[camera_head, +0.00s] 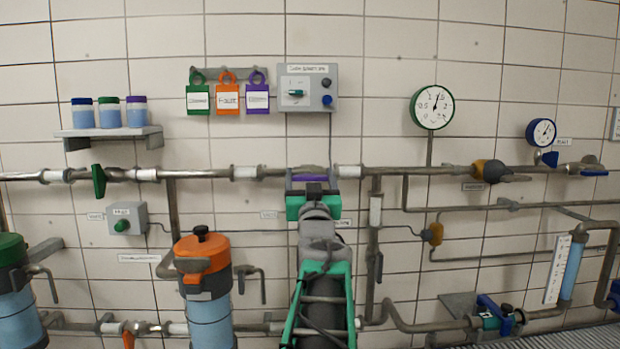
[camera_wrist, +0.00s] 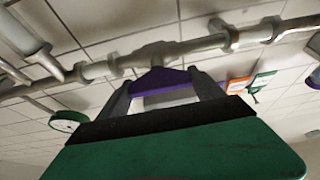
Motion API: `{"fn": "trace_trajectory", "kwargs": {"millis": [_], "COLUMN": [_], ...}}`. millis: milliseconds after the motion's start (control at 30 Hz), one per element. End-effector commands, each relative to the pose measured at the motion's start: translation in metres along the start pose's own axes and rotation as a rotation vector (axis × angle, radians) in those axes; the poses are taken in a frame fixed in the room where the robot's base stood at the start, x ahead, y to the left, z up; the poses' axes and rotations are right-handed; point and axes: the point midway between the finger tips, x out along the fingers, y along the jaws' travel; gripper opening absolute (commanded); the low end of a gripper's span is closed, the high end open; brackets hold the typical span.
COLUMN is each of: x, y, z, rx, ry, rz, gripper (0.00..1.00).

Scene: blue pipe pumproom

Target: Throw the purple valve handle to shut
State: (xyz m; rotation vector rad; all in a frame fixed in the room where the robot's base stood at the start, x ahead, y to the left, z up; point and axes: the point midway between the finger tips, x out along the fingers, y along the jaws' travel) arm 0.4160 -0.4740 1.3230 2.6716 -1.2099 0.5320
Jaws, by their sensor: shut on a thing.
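The purple valve handle (camera_head: 310,179) is on the upper horizontal pipe in the middle of the head view, mostly hidden behind my gripper. In the wrist view the purple handle (camera_wrist: 160,79) lies across between my two fingers, just below the grey pipe and valve body (camera_wrist: 158,55). My gripper (camera_head: 312,182) is raised to the pipe and shut on the handle. It also shows in the wrist view (camera_wrist: 160,90), one finger at each side of the purple part. In the head view the handle looks roughly in line with the pipe.
A green lever (camera_head: 99,181) is on the same pipe at the left. An orange-lidded canister (camera_head: 204,262) stands left of my arm. Tags (camera_head: 228,98), a control box (camera_head: 307,88) and a gauge (camera_head: 432,107) are above the pipe. Thinner pipes run at the right.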

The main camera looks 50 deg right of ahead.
Motion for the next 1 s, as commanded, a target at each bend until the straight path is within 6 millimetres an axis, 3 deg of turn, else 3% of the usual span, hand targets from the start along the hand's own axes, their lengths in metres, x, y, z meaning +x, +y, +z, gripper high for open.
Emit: {"fn": "trace_trajectory", "kwargs": {"millis": [400,733,1000], "x": [-0.0001,-0.0009,-0.0018], "y": [0.0001,-0.0010,-0.0016], "z": [0.0002,0.0023,0.0052], "rx": [0.000,0.043,0.192], "ry": [-0.001,0.000,0.001], "rz": [0.000,0.016,0.076], "gripper": [0.36,0.36,0.36]}}
